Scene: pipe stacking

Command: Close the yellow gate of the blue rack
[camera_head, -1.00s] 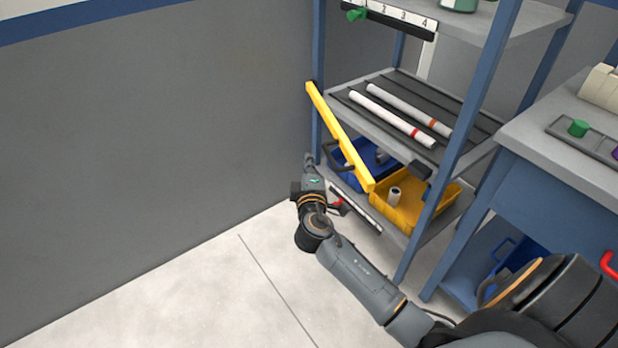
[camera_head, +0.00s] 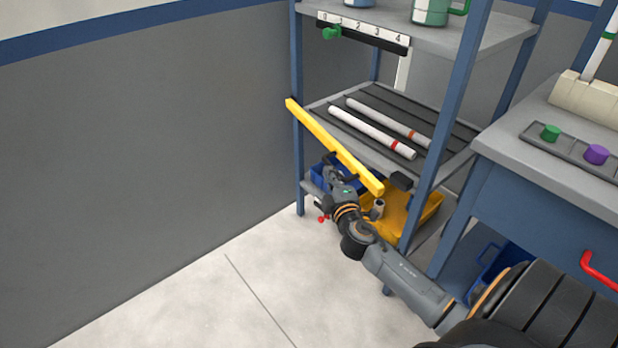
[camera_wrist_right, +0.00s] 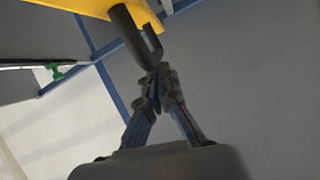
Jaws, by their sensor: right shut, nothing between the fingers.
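The yellow gate (camera_head: 335,148) is a bar that runs from the blue rack's (camera_head: 297,75) left post across the front of the middle shelf. Its free end is still a little apart from the black block (camera_head: 402,181) by the front right post, so it stands slightly open. A dark handle hangs from the gate and shows in the right wrist view (camera_wrist_right: 128,32). My right gripper (camera_head: 332,170) is shut and empty, just below the gate at the handle. In the wrist view its fingertips (camera_wrist_right: 160,76) are close to the handle's lower end; contact is unclear. My left gripper is not in view.
White pipes (camera_head: 372,132) with coloured bands lie on the middle shelf. A blue bin (camera_head: 322,178) and a yellow bin (camera_head: 408,222) stand below. A workbench (camera_head: 545,170) stands at the right. The floor to the left is clear.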

